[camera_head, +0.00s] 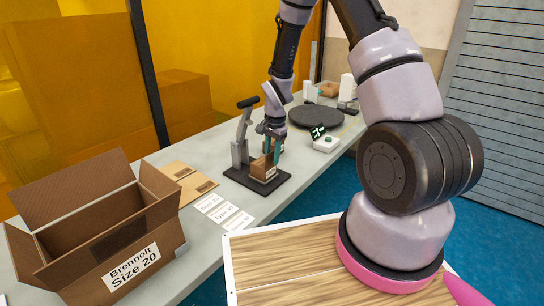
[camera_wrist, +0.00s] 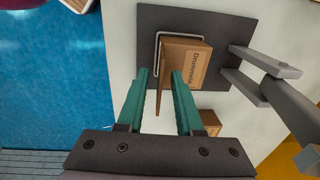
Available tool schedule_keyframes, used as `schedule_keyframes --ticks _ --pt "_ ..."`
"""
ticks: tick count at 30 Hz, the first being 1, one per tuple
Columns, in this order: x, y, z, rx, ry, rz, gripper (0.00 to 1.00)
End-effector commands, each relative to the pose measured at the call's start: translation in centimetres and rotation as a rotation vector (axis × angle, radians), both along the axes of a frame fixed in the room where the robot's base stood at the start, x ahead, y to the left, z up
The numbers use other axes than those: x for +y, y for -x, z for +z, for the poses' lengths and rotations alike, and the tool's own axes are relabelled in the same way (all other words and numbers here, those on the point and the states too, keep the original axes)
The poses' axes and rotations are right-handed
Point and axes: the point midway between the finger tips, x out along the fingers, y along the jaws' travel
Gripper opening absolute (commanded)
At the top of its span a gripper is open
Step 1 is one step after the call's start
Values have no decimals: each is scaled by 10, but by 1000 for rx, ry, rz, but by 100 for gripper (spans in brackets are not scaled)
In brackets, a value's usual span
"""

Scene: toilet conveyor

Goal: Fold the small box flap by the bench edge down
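My gripper (camera_head: 270,142) is above the box, pointing down. In the wrist view its teal fingers (camera_wrist: 160,76) are apart, one on each side of the flap, with gaps visible. Contact with the flap cannot be told.
A grey lever arm (camera_head: 243,135) rises from the plate beside the box. A large open carton (camera_head: 130,270), flat cardboard (camera_head: 178,170) and paper labels (camera_head: 222,211) lie to the left. A black turntable (camera_head: 316,116) and a green-button device (camera_head: 326,143) stand behind.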

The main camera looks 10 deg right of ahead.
Motion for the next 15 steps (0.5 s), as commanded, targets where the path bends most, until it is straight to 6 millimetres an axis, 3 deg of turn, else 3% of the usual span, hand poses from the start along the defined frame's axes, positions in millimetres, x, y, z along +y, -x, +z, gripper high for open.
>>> schedule_keyframes --ticks 9,12,15 --pt "0 0 -3 -1 0 1 35" --pt "0 0 -3 -1 0 1 0" --pt "0 0 -3 -1 -1 1 0"
